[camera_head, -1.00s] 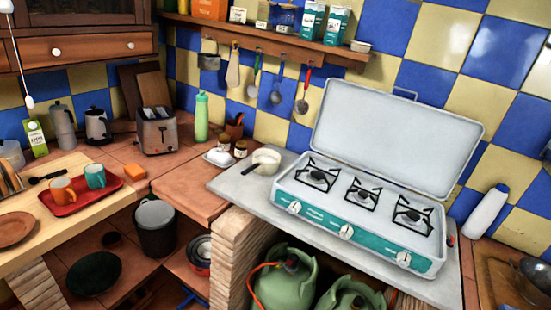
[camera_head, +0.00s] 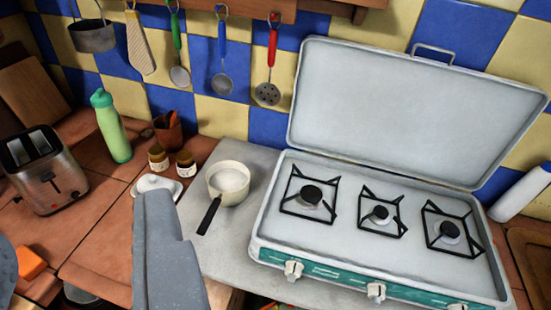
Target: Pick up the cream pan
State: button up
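The cream pan (camera_head: 229,183) is a small round saucepan with a dark handle. It stands upright on the grey slab left of the stove, its handle pointing toward the lower left. My gripper (camera_head: 80,218) shows at the lower left as two grey fingers set wide apart, so it looks open. One finger rises in the lower middle-left and the other is cut off by the left edge. Nothing is seen between them in its grip. The right finger appears left of the pan's handle and apart from it in the picture.
The camping stove (camera_head: 385,215) with its lid raised stands right of the pan. Two small jars (camera_head: 185,164), a white dish (camera_head: 160,185), a brown pot (camera_head: 168,130) and a green bottle (camera_head: 112,126) stand to its left. Utensils (camera_head: 267,92) hang above.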

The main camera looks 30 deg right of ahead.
aim_at(228, 181)
jog(key=z, duration=0.25)
jog(key=i, duration=0.9)
jog(key=z, duration=0.3)
